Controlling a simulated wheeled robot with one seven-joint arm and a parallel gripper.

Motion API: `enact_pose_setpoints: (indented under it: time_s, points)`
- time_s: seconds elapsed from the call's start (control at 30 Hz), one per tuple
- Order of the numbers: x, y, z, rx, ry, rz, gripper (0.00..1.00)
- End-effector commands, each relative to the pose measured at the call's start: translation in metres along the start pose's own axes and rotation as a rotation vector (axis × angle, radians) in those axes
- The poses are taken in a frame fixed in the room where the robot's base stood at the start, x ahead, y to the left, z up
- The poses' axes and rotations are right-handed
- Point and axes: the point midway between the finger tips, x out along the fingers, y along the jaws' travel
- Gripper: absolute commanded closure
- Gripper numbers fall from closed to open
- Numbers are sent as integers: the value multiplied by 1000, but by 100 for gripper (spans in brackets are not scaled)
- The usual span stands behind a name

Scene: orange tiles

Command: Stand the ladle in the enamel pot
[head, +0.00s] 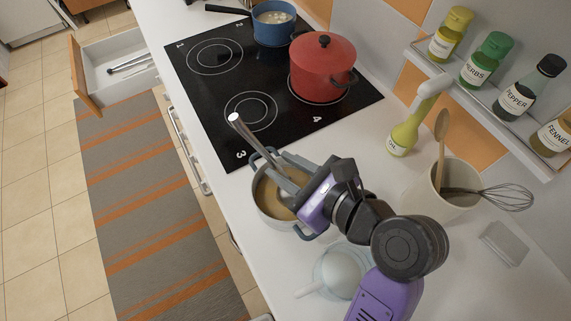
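The ladle's metal handle (247,134) slants from its top end near the hob's front corner down to the right, over a pale pot (262,203) with grey-blue handles and brown contents. My gripper (286,176) is over this pot, with its grey fingers around the lower handle, and looks shut on it. The ladle's bowl end is hidden by the gripper and pot, so I cannot tell whether it touches the pot. The pot stands on the white counter, in front of the hob.
A black hob (200,95) holds a lidded red pot (322,75) and a blue saucepan (272,30). An oil bottle (405,135) and a utensil crock (425,190) stand to the right. A spice shelf (480,95) is on the wall. A drawer (95,80) is open at left.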

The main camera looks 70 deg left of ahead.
Motion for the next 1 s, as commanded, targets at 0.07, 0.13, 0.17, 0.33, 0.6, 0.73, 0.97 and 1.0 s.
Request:
enact_pose_setpoints:
  time_s: [0.07,0.13,0.17,0.33,0.6,0.73,0.97,1.0]
  points:
    - [0,0,0,0,0,0,62]
    - [0,0,0,0,0,0,62]
    - [0,0,0,0,0,0,62]
    - [0,0,0,0,1,0,62]
    - [-29,-1,-1,0,1,-4,62]
    - [-51,-1,-1,0,1,-4,62]
    - [-75,0,-1,1,1,-2,62]
    - [-77,0,0,1,1,-1,62]
